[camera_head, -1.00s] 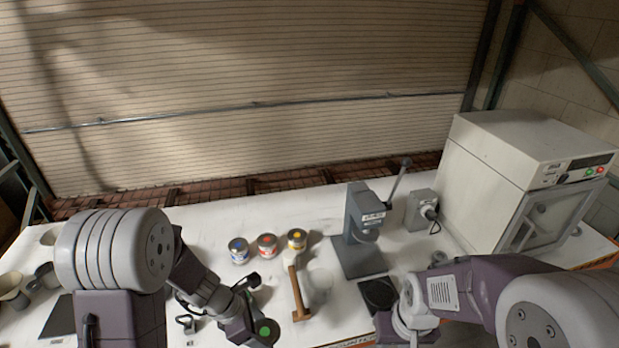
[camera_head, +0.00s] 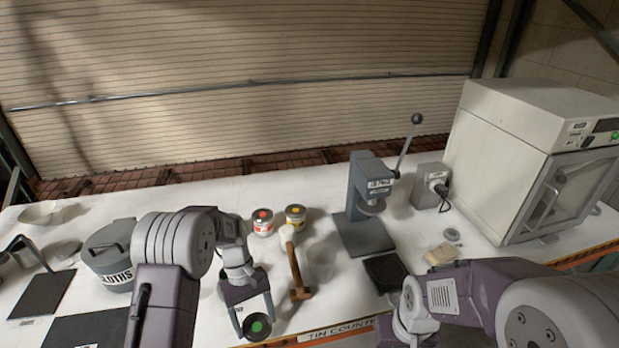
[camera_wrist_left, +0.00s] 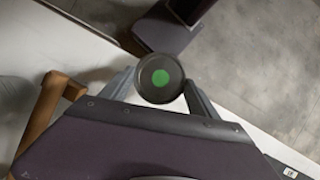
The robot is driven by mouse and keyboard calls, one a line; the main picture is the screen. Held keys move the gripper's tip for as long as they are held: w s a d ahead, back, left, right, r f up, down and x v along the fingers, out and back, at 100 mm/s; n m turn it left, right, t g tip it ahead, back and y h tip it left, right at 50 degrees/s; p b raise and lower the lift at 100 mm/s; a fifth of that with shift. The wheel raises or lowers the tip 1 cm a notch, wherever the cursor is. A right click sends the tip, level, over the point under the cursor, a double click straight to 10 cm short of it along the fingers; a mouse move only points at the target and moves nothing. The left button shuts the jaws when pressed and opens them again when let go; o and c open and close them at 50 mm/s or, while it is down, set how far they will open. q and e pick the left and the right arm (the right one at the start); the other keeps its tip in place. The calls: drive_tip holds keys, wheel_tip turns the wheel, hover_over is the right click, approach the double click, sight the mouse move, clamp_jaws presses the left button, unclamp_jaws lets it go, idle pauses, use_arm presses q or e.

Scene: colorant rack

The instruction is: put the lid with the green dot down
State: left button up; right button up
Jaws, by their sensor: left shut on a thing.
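The lid with the green dot (camera_head: 257,326) is a dark round disc with a green centre. My left gripper (camera_head: 255,318) is shut on it near the front edge of the table. In the left wrist view the lid (camera_wrist_left: 160,78) sits between the two fingertips, its green dot facing the camera, with grey floor beyond it. My right arm comes in from the right; its gripper (camera_head: 413,325) is at the lower edge and its jaws do not show clearly.
Tins with a red dot (camera_head: 262,224) and a yellow dot (camera_head: 295,217) stand behind a wooden-handled mallet (camera_head: 296,270). A grey press (camera_head: 369,205) and white oven (camera_head: 535,160) are right. A cloths bin (camera_head: 108,262) and dark mats (camera_head: 40,294) are left.

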use_arm(q)
drive_tip(key=a+m, duration=0.1)
drive_tip(key=m, duration=0.1)
drive_tip(key=a+r+m+y, duration=0.1)
drive_tip(key=a, duration=0.1)
drive_tip(key=s+a+r+m+y, duration=0.1)
drive_tip(key=a+m, duration=0.1)
drive_tip(key=shift+s+r+m, duration=0.1)
drive_tip(key=shift+r+m, duration=0.15)
drive_tip(key=shift+m, duration=0.05)
drive_tip(key=shift+s+r+m, duration=0.15)
drive_tip(key=shift+s+m, duration=0.25)
drive_tip(key=shift+w, duration=0.2)
